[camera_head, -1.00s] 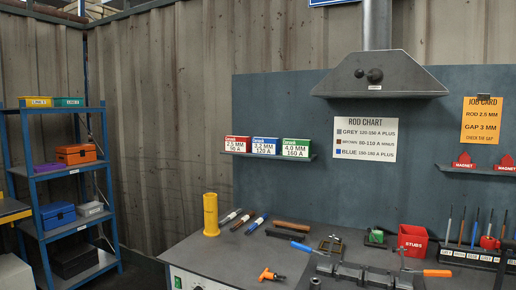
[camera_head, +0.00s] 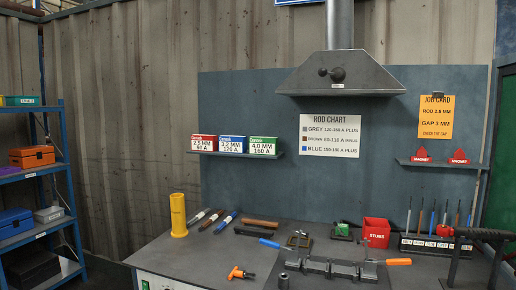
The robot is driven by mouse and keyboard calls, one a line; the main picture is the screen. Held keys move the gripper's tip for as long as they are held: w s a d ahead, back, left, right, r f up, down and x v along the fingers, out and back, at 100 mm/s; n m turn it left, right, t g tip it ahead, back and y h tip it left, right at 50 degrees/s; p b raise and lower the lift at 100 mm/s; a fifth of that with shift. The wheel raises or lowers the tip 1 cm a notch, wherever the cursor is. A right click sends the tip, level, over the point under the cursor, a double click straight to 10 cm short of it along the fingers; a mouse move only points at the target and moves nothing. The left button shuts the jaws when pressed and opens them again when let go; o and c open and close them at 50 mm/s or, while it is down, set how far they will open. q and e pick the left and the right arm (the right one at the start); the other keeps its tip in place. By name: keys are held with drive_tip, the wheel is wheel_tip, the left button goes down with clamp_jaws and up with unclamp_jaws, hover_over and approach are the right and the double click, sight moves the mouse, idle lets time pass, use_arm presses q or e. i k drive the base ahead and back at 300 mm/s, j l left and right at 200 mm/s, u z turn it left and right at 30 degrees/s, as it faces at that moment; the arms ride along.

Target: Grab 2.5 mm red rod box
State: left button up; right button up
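The red and white 2.5 mm rod box (camera_head: 203,144), marked 50 A, stands upright at the left end of a small grey wall shelf (camera_head: 236,154). The blue 3.2 mm box (camera_head: 232,145) stands just to its right, and the green 4.0 mm box (camera_head: 263,147) is at the right end. The fronts of all three boxes face me. Neither of my grippers is in view.
Below the shelf is a grey workbench (camera_head: 208,252) with a yellow cylinder (camera_head: 178,215), several rods, an orange tool (camera_head: 240,273) and a red stubs bin (camera_head: 376,232). A blue rack (camera_head: 68,182) stands at left. A grey hood (camera_head: 340,74) hangs above.

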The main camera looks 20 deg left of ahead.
sight(199, 143)
drive_tip(key=i+j+u, duration=0.35)
drive_tip(key=j+u, duration=0.25)
drive_tip(key=i+j+u, duration=0.2)
drive_tip(key=u, duration=0.2)
drive_tip(key=i+j+u, duration=0.2)
drive_tip(key=u, duration=0.2)
drive_tip(key=i+j+u, duration=0.1)
drive_tip(key=i+u, duration=0.5)
drive_tip(key=u, duration=0.25)
drive_tip(key=i+j+u, duration=0.25)
drive_tip(key=i, duration=0.4)
drive_tip(key=i+u, duration=0.25)
drive_tip(key=i, duration=0.4)
drive_tip(key=i+z, duration=0.6)
drive_tip(key=z, duration=0.2)
drive_tip(key=i+z, duration=0.35)
drive_tip(key=i+j+z, duration=0.2)
drive_tip(key=z, duration=0.2)
